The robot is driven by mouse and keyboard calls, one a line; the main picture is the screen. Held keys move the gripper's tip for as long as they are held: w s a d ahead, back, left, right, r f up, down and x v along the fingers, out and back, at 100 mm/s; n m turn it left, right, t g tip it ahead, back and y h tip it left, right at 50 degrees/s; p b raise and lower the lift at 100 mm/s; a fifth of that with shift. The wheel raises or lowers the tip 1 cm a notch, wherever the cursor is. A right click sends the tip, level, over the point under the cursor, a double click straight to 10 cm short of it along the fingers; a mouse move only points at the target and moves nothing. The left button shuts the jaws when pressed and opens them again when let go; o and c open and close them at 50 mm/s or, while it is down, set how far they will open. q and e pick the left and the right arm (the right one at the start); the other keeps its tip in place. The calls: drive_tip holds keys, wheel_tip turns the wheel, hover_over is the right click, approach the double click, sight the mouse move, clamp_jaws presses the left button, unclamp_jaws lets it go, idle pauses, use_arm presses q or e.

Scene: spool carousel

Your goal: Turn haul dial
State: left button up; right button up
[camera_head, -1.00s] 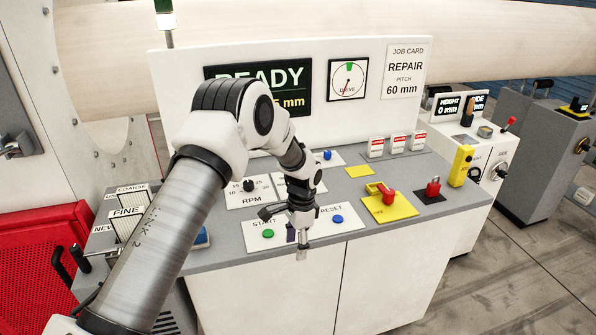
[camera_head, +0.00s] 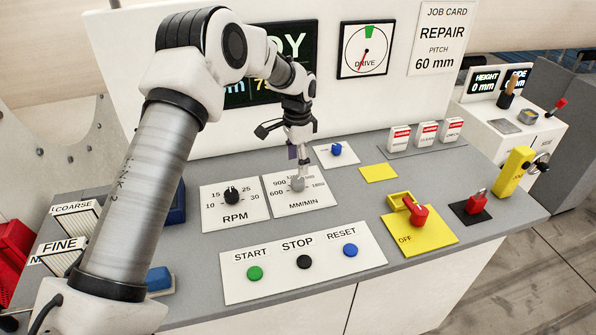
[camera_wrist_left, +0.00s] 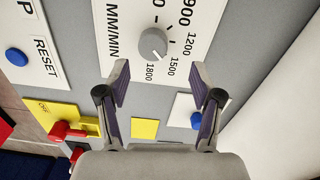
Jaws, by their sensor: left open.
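The haul dial is a grey round knob on the white MM/MIN plate (camera_head: 325,203), with marks from 600 to 1800. In the left wrist view the knob (camera_wrist_left: 152,43) lies just beyond my left fingertips, between their lines. Its pointer seems to be on the 1500–1800 side, but the exact setting is hard to read. My left gripper (camera_head: 298,168) points down over the plate, close to the knob and partly covering it in the head view. In the left wrist view its fingers (camera_wrist_left: 160,68) are spread, with nothing between them. My right gripper is out of view.
The black RPM knob (camera_head: 232,195) is left of the dial, and a blue button (camera_head: 336,149) is behind it. START, STOP and RESET buttons (camera_head: 304,261) are in front. A yellow OFF plate with a red switch (camera_head: 417,213) is to the right. The display is partly hidden by my arm.

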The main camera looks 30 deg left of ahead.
sight(297, 181)
use_arm(q)
drive_tip(key=shift+s+d+f+p, duration=0.5)
drive_tip(key=shift+s+d+f, duration=0.15)
drive_tip(key=shift+s+f, duration=0.2)
drive_tip(key=f, duration=0.1)
drive_tip(key=w+f, duration=0.1)
drive_tip(key=f, duration=0.1)
drive_tip(key=a+f, duration=0.1)
drive_tip(key=shift+w+f+p, duration=0.2)
drive_tip(key=shift+f+p, duration=0.1)
drive_tip(key=shift+f, duration=0.05)
drive_tip(key=shift+s+r, duration=0.15)
drive_tip(key=shift+s+d+r, duration=0.2)
drive_tip(key=shift+c, duration=1.4)
drive_tip(key=c, duration=0.6)
drive_tip(key=shift+f, duration=0.1)
drive_tip(key=shift+c, duration=1.3)
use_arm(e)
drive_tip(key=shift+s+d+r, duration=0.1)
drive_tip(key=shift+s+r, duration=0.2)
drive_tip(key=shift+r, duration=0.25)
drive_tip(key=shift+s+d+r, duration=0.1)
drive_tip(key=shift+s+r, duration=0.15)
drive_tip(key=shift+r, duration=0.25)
